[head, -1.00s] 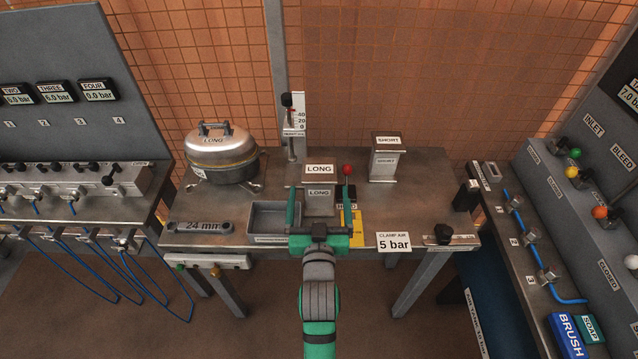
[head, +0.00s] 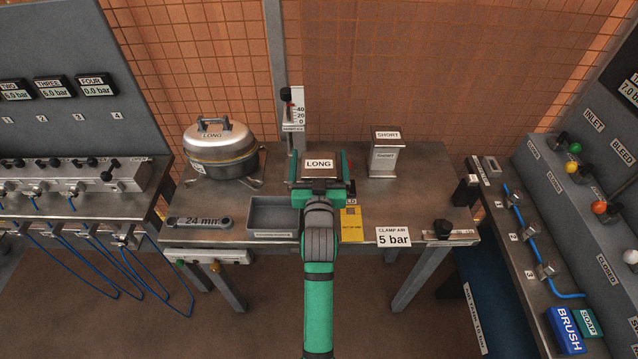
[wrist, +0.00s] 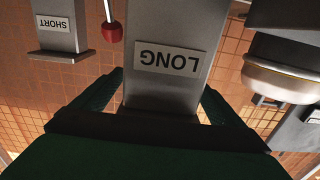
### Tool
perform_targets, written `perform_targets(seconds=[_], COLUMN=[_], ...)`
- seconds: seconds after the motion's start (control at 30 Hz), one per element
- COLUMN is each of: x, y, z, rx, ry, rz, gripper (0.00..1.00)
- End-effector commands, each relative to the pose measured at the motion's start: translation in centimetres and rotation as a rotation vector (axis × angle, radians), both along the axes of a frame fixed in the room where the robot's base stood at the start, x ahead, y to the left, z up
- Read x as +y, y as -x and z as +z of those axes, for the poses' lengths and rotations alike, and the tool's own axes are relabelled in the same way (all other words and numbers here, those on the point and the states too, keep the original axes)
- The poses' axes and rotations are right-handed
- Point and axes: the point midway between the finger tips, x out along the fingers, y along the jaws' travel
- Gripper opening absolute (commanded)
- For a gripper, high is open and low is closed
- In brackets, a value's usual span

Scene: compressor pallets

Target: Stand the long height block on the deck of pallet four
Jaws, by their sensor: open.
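The long height block (head: 318,164) is a grey metal piece labelled LONG, standing upright on the bench. In the wrist view the long block (wrist: 168,68) lies between the two dark green fingers of my gripper (wrist: 163,90). The fingers are open, one on each side of it; I cannot tell whether either touches. I cannot identify pallet four or its deck. A gauge marked FOUR (head: 97,87) reads 0.0 bar.
The short block (head: 386,158) stands to the right. A silver domed pot (head: 220,150) labelled LONG stands left. A grey tray (head: 274,228), a 24 mm spanner (head: 199,222) and a 5 bar sign (head: 394,238) lie along the front. A height gauge (head: 292,138) stands behind.

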Motion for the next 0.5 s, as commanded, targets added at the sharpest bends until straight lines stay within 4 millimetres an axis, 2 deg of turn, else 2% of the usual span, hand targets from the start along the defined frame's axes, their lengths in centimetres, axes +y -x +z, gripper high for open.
perform_targets(seconds=[0.3,0.33,0.5], x=[0.01,0.01,0.02], y=[-0.62,-0.62,-0.61], z=[-0.03,-0.03,-0.03], rx=[0.000,0.000,0.000], ry=[0.000,0.000,0.000], rz=[0.000,0.000,0.000], gripper=[0.92,0.90,0.49])
